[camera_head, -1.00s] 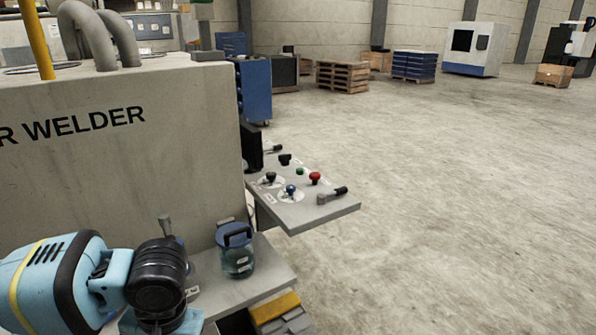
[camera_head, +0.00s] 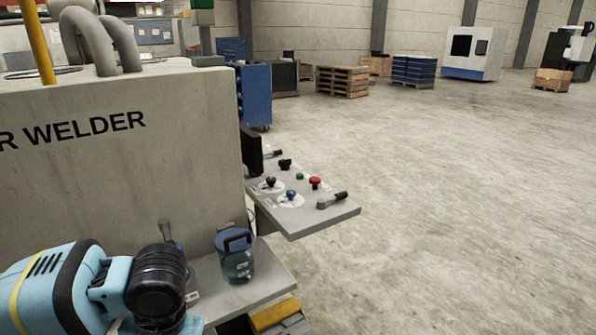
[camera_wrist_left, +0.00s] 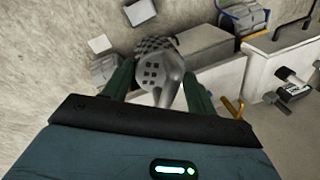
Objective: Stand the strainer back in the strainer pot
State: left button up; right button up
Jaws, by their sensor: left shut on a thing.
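In the left wrist view my left gripper (camera_wrist_left: 160,92) is shut on the strainer (camera_wrist_left: 152,73), a grey metal piece with square holes between the two dark green fingers. In the head view my left arm comes in at the lower left, and its gripper is hidden there. A grey handle-like piece (camera_head: 165,233) sticks up behind the arm; I cannot tell whether it belongs to the strainer. I cannot make out the strainer pot for certain. My right gripper is in neither view.
A jar with a blue lid and handle (camera_head: 236,262) stands on the grey ledge (camera_head: 215,297) beside my arm. The large welder housing (camera_head: 110,165) rises behind. A control panel (camera_head: 325,212) juts out to the right. Open concrete floor (camera_head: 460,200) lies beyond it.

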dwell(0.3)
pick_arm(q)
jog(key=shift+w+r, duration=2)
jog(key=shift+r, duration=0.55)
jog(key=shift+s+f, duration=1)
jog(key=shift+f, duration=0.3)
jog(key=shift+s+f, duration=1)
jog(key=shift+f, duration=0.25)
jog(key=s+f, duration=0.4)
jog(key=f, duration=1)
jog(key=shift+f, duration=0.35)
